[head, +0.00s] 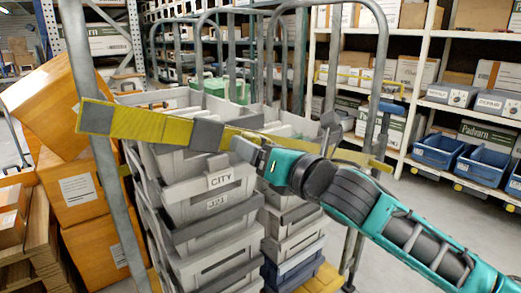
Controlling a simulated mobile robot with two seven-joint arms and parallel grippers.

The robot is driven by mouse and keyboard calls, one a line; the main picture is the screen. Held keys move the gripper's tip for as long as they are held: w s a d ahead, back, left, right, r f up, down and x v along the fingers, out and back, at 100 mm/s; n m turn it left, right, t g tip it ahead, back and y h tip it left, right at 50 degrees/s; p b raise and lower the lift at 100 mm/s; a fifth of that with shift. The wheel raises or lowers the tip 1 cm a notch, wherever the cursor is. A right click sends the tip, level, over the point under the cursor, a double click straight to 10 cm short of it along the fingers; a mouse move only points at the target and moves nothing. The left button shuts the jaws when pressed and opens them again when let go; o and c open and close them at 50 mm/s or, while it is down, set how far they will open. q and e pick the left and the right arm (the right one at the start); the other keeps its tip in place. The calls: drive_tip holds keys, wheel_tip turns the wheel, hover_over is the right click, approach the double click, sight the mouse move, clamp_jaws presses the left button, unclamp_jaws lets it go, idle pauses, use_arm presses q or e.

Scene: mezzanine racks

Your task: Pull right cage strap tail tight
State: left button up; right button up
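A yellow strap (150,124) runs across the front of the roll cage (103,160), from its left post to its right post. A grey buckle or patch (207,135) sits on it near the middle, with another grey patch near the left post. My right gripper (244,146), on the teal arm, is at the strap just right of the grey buckle. Its fingertips are small and overlap the strap, so I cannot tell whether they are shut on it. The arm hides part of the strap's right run. My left gripper is not in view.
Stacked grey totes (205,190), one labelled CITY, fill the cage. Orange boxes (92,195) stand close on the left beside a wooden pallet (40,225). Shelves with blue bins (436,152) line the right. Bare floor (420,205) lies between cage and shelves.

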drive_tip(key=shift+c, duration=0.4)
drive_tip(key=c, duration=1.3)
drive_tip(key=w+d+f, duration=0.1)
drive_tip(key=d, duration=0.1)
drive_tip(key=w+d+f+p, duration=0.1)
drive_tip(key=w+d, duration=0.1)
drive_tip(key=w+d+f+p, duration=0.1)
drive_tip(key=d, duration=0.1)
drive_tip(key=shift+w, duration=0.15)
drive_tip(key=shift+c, duration=0.2)
drive_tip(key=o, duration=1.3)
drive_tip(key=shift+c, duration=0.2)
drive_tip(key=shift+o, duration=0.8)
